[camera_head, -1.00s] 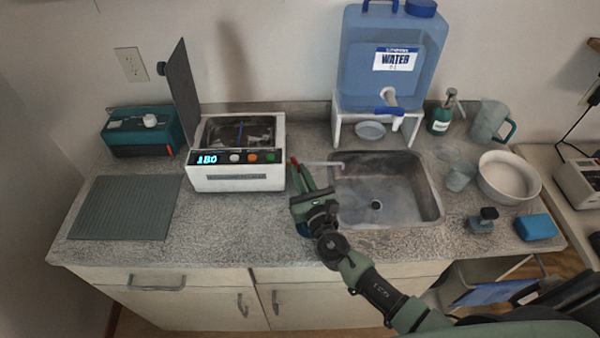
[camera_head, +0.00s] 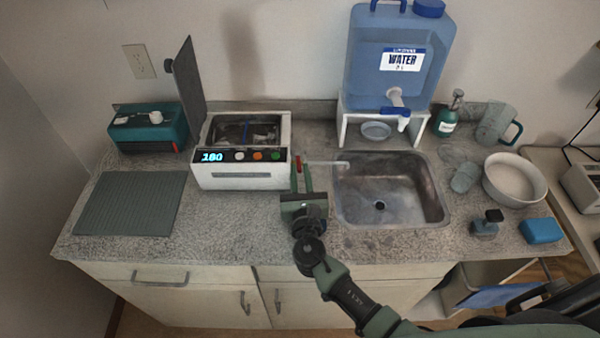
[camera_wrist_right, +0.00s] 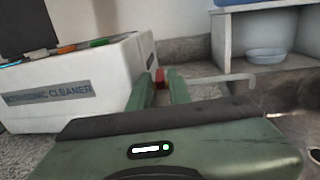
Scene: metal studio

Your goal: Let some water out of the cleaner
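The cleaner (camera_head: 243,176) is a white box on the counter with a lit display reading 180 and its dark lid (camera_head: 188,85) standing open. Liquid shows inside its basin. A small red handle (camera_head: 298,162) is at its right side; it also shows in the right wrist view (camera_wrist_right: 160,76). A thin pipe (camera_head: 328,162) runs from there to the sink (camera_head: 385,190). My right gripper (camera_head: 302,174) is open beside the cleaner. In the right wrist view its fingertips (camera_wrist_right: 164,78) lie on either side of the red handle, with no clear contact. My left gripper is out of view.
A blue water jug (camera_head: 395,75) stands on a white stand behind the sink, with a small bowl beneath. A green soap bottle, pitcher, cup, white bowl (camera_head: 514,180) and blue sponge (camera_head: 541,231) are at right. A ribbed mat (camera_head: 128,203) and teal device (camera_head: 150,129) are at left.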

